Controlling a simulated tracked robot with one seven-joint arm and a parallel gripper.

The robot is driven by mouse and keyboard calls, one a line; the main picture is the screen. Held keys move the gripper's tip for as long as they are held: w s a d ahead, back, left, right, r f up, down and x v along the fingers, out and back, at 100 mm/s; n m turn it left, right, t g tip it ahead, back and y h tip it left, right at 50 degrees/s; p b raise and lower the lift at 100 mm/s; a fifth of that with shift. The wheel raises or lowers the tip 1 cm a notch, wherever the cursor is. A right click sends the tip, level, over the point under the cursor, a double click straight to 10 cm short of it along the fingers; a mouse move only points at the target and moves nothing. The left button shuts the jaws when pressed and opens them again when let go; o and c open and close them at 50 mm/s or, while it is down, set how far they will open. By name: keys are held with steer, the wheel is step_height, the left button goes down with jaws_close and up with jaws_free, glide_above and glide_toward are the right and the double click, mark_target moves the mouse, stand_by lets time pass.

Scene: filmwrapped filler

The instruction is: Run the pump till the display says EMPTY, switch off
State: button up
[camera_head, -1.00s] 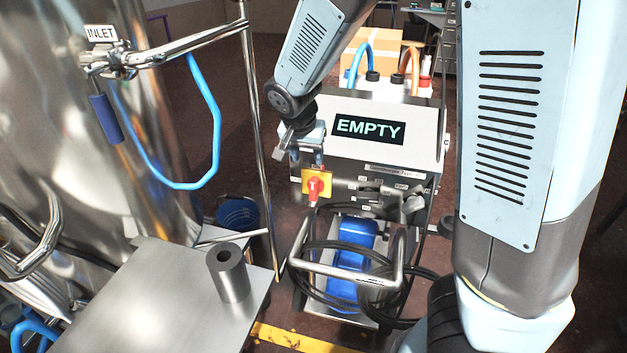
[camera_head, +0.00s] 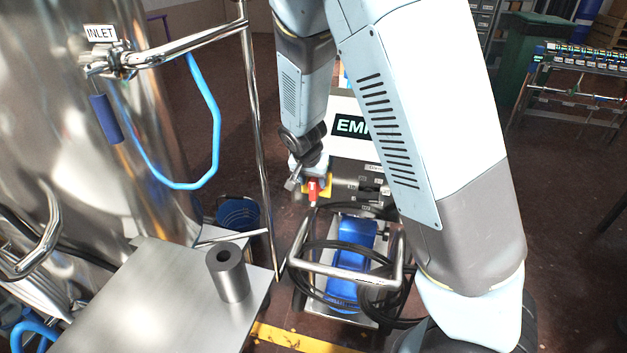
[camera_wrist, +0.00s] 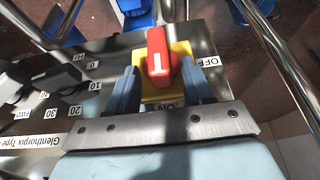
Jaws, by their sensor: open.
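The pump's display (camera_head: 349,127) shows bright letters "EM"; my arm hides the rest. Below it, the red switch knob (camera_wrist: 160,55) sits on a yellow plate (camera_wrist: 180,50); it also shows in the head view (camera_head: 313,190). In the wrist view the knob's long side runs up and down the picture, in line with the ON label (camera_wrist: 165,106) below it. The OFF label (camera_wrist: 209,62) is to its right. My gripper (camera_wrist: 160,78) is open, with one finger on each side of the knob. I cannot tell whether either finger touches it.
Black cables (camera_head: 300,262) loop around the pump's frame, with a blue motor (camera_head: 352,260) inside. A steel table (camera_head: 150,300) with a grey hollow cylinder (camera_head: 229,275) stands to the left, beside a shiny tank (camera_head: 50,150). A vertical steel pipe (camera_head: 255,130) stands left of my gripper.

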steer(key=shift+f, duration=0.25)
steer(key=shift+c, duration=0.4)
jaws_close()
steer(key=shift+d, duration=0.15)
steer(key=shift+w, duration=0.1)
